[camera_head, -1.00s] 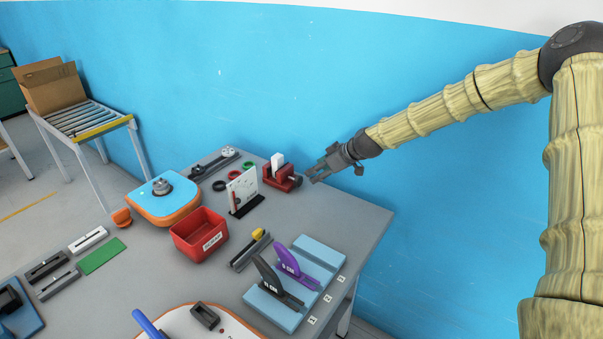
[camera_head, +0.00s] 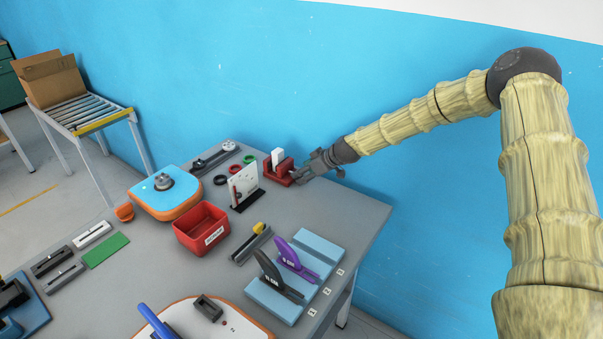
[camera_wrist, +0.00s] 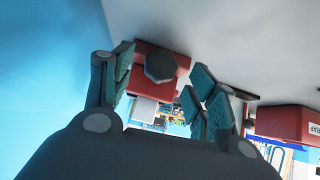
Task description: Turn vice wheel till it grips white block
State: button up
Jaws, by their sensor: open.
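The red vice (camera_head: 278,171) stands near the back edge of the grey table, by the blue wall. The white block (camera_head: 277,156) stands upright in its top, between the red jaws. In the wrist view the dark vice wheel (camera_wrist: 160,67) faces the camera on the red vice body (camera_wrist: 151,88). My gripper (camera_head: 303,175) is at the wheel side of the vice. In the wrist view my gripper (camera_wrist: 160,88) is open, with one finger on each side of the wheel. A gap shows between each finger and the wheel. I cannot tell how tightly the jaws hold the block.
A white upright panel (camera_head: 243,185) stands left of the vice. A red bin (camera_head: 202,229) and an orange-and-blue board (camera_head: 166,192) are further left. Black and purple levers (camera_head: 294,259) stand nearer the front. The table's right end is clear.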

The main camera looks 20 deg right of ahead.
jog(key=shift+p+x, duration=0.3)
jog(key=shift+x, duration=0.95)
jog(key=c, duration=1)
